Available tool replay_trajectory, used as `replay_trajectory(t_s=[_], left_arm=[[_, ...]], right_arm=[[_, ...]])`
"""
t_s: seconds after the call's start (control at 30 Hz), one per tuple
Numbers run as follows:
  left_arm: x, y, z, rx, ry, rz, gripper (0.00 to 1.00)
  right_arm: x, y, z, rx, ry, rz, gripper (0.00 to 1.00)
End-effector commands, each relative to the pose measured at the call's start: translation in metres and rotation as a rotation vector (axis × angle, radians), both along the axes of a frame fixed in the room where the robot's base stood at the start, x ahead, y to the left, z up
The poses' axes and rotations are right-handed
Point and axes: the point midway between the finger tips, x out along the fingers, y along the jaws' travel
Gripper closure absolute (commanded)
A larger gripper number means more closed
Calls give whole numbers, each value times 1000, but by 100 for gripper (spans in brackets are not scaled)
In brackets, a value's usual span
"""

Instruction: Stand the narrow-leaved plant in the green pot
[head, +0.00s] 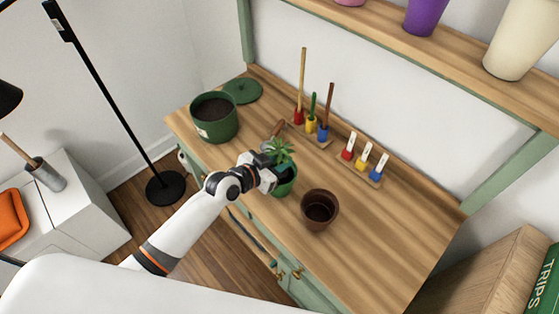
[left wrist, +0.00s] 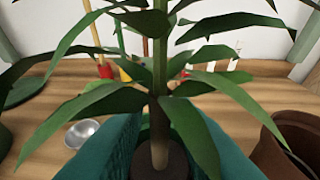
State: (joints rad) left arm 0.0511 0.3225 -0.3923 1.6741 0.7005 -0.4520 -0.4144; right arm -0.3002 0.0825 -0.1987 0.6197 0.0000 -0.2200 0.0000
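The narrow-leaved plant (head: 281,150) stands upright near the middle of the bench. In the left wrist view its stem (left wrist: 159,80) rises from a dark round base (left wrist: 160,163). My left gripper (head: 277,170) is at the plant's base, with a teal finger on each side and no clear gap. A larger green pot (head: 214,118) with dark soil stands at the back left. My right gripper is not in view.
A brown pot (head: 319,210) stands close to the right of the plant. Racks of coloured tools (head: 311,124) and labels (head: 362,160) stand along the back. A green lid or saucer (head: 242,90) lies behind the large pot. The bench's right part is clear.

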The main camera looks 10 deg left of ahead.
Motion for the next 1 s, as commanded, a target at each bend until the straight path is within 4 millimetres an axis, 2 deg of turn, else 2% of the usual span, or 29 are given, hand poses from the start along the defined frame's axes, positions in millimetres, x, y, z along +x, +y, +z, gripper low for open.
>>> replay_trajectory(t_s=[0.43,0.57,0.8,1.0], left_arm=[[-4,3,5,0,-1,1,68],[-21,14,12,2,0,-1,68],[-62,41,31,2,1,0,68],[-85,56,43,2,1,0,68]], right_arm=[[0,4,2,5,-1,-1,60],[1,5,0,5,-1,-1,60],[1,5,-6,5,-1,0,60],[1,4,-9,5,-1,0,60]])
